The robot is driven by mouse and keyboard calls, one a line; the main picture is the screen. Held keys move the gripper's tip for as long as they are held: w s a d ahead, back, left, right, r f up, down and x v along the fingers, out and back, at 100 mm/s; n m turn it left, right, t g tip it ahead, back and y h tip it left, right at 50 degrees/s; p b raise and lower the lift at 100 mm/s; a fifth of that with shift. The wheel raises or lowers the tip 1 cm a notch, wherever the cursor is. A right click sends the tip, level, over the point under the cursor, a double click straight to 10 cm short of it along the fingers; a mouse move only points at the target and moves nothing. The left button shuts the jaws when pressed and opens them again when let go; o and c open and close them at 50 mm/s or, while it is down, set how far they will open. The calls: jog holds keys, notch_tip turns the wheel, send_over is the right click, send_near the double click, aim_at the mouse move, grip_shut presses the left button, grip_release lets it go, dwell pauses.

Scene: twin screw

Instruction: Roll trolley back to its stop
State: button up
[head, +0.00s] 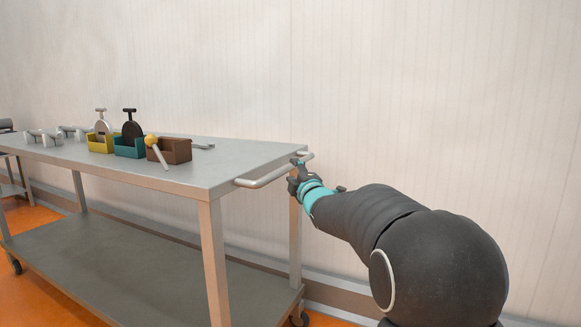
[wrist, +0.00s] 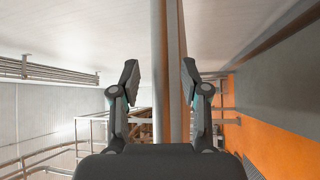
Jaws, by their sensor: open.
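The trolley is a grey metal table on castors, with a top (head: 235,160) and a lower shelf (head: 170,275), along the wall in the head view. A pale bar handle (head: 265,180) sticks out from its right end. My gripper (head: 298,178) is at the far part of this handle. In the wrist view my gripper (wrist: 160,82) is open, its two fingers apart on either side of a pale upright bar (wrist: 159,50), which looks like the handle. I see gaps on both sides of the bar. I cannot make out a stop.
On the top stand a yellow box (head: 100,145), a teal box (head: 129,149) and a brown box (head: 174,151), with tools and several metal brackets further left. The wall (head: 430,100) runs close behind. Orange floor (head: 20,290) shows at the left.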

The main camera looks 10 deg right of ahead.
aim_at(292, 169)
jog(key=shift+w+a+r, duration=0.15)
jog(key=shift+w, duration=0.75)
jog(key=shift+w+a+r, duration=0.1)
jog(key=shift+w+a, duration=0.05)
jog(key=shift+w, duration=0.75)
jog(key=shift+c, duration=0.2)
grip_shut()
